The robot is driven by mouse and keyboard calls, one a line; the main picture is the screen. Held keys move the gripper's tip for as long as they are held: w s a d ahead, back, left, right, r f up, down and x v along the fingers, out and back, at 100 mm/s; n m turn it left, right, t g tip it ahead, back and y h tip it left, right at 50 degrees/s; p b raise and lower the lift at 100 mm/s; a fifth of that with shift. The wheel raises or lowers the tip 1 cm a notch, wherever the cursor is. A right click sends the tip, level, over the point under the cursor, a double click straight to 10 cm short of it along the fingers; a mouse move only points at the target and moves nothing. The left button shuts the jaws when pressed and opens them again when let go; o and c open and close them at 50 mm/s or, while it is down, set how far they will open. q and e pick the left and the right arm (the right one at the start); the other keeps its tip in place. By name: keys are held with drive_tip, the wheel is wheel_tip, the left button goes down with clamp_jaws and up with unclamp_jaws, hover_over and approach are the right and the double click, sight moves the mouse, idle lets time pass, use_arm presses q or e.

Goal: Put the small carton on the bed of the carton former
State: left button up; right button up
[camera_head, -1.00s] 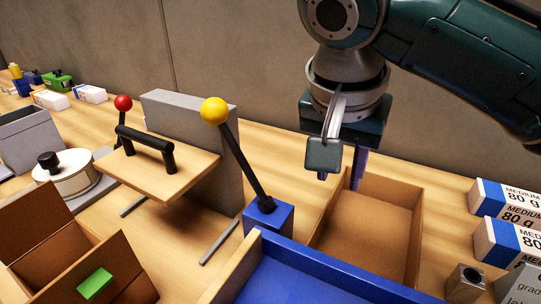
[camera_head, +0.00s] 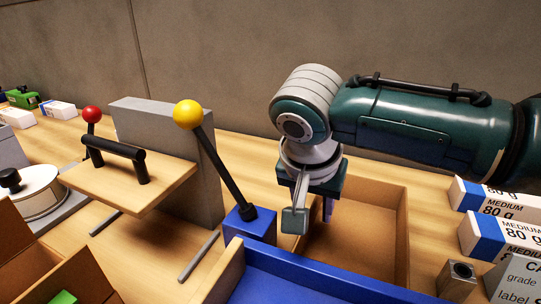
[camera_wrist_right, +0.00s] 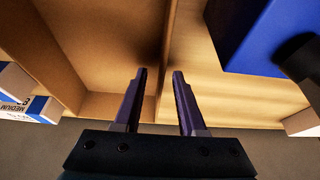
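An open, empty brown carton (camera_head: 372,248) stands on the wooden table in the head view, right of the blue lever block. It also shows in the wrist view (camera_wrist_right: 105,40). My right gripper (camera_head: 311,215) points down at its left wall. In the wrist view the fingers (camera_wrist_right: 160,72) are apart, with the wall appearing between them; contact cannot be told. The carton former seems to be the grey upright (camera_head: 190,165) with a handled wooden plate (camera_head: 135,187), a red-knobbed lever and a yellow-knobbed lever (camera_head: 222,165). My left gripper is out of view.
A blue tray (camera_head: 300,280) fills the front centre. Another open carton (camera_head: 50,275) with a green patch is at lower left. White-and-blue reams (camera_head: 495,235) and a grey sign (camera_head: 520,280) stand at right. A wall closes the back.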

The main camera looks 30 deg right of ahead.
drive_tip(key=shift+c, duration=0.2)
clamp_jaws()
idle(1.1)
